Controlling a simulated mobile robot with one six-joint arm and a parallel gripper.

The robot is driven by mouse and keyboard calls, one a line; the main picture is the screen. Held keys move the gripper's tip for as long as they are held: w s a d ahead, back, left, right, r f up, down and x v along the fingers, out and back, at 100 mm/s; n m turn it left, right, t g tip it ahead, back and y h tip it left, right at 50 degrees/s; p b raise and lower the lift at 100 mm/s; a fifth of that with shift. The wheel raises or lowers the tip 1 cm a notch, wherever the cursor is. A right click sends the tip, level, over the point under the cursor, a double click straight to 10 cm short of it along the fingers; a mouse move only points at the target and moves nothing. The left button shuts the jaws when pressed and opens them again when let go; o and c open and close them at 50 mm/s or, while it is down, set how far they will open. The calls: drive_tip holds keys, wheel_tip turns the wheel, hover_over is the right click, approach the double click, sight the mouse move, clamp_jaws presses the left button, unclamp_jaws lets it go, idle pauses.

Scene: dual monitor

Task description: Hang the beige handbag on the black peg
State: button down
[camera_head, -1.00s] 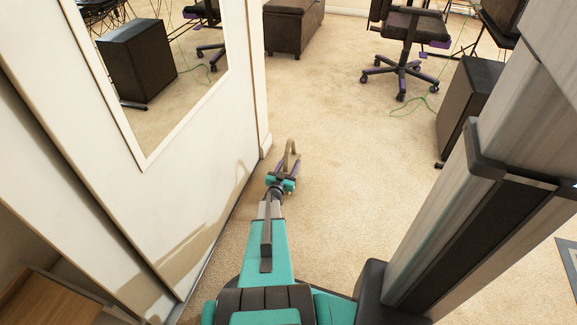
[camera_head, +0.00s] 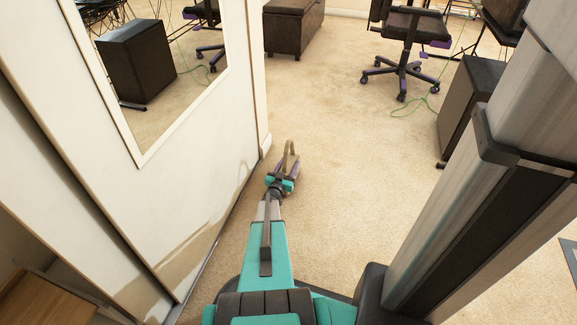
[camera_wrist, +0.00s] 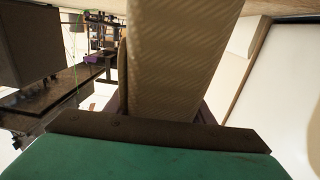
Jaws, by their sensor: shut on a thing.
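My gripper (camera_head: 286,178) is at the end of my outstretched teal arm, low in front of the white wall. It is shut on the beige handbag, whose looped handle (camera_head: 291,150) rises above the fingers in the head view. In the wrist view a beige woven part of the handbag (camera_wrist: 178,65) fills the upper middle, just beyond the gripper's dark edge. The rest of the bag is hidden or too small to make out. I cannot see the black peg in either view.
A white wall (camera_head: 190,215) with a white-framed mirror (camera_head: 195,95) stands close on the left. A swivel chair (camera_head: 405,55), a dark cabinet (camera_head: 465,105) and a brown ottoman (camera_head: 292,25) stand further off. A green cable (camera_head: 412,106) lies there.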

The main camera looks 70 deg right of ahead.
drive_tip(key=shift+f, duration=0.15)
drive_tip(key=c, duration=0.8)
unclamp_jaws()
drive_tip(key=shift+c, duration=0.2)
drive_tip(key=a+p, duration=0.4)
drive_tip(key=a, duration=0.9)
drive_tip(key=shift+s+a+f, duration=0.2)
drive_tip(key=shift+a, duration=0.2)
